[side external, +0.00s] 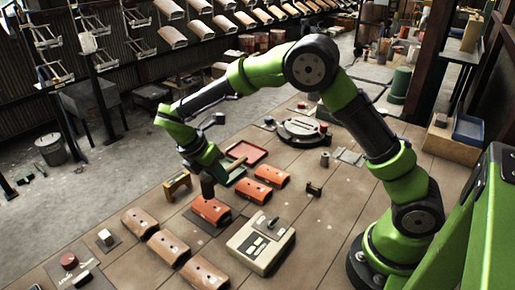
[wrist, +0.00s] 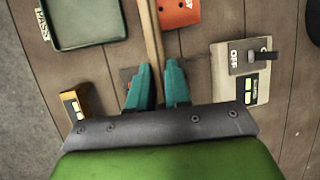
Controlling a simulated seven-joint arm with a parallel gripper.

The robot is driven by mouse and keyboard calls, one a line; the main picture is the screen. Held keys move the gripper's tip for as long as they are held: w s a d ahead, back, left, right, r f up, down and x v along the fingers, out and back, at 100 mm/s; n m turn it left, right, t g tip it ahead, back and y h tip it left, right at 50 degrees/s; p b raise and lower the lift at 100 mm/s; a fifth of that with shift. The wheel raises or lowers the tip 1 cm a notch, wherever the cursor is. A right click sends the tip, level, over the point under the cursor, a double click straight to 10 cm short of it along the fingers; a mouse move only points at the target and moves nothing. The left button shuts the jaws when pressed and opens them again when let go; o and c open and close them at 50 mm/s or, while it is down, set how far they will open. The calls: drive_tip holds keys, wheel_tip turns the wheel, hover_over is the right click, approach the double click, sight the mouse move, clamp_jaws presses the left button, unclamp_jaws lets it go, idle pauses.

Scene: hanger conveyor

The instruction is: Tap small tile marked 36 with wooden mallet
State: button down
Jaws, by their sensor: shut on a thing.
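My gripper (wrist: 158,85) has its two teal fingers closed on the pale wooden handle of the mallet (wrist: 152,35). In the wrist view the handle runs up past the top edge. In the side view my gripper (side external: 208,172) points down over the work table, and a pale wooden handle (side external: 237,163) shows beside it. A dark block (side external: 208,187) hangs under it, seemingly the mallet head. Just below is an orange-red curved tile (side external: 210,211), apparently on a dark pad. Part of an orange tile with small holes (wrist: 178,11) shows in the wrist view. The number 36 is not readable on any tile.
Two more orange tiles (side external: 254,192) (side external: 271,175) lie to the right, and several brown tiles (side external: 168,247) at front left.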

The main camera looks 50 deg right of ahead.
drive_tip(key=shift+f, duration=0.1)
drive_tip(key=shift+f, duration=1.45)
drive_tip(key=shift+r, duration=4.1)
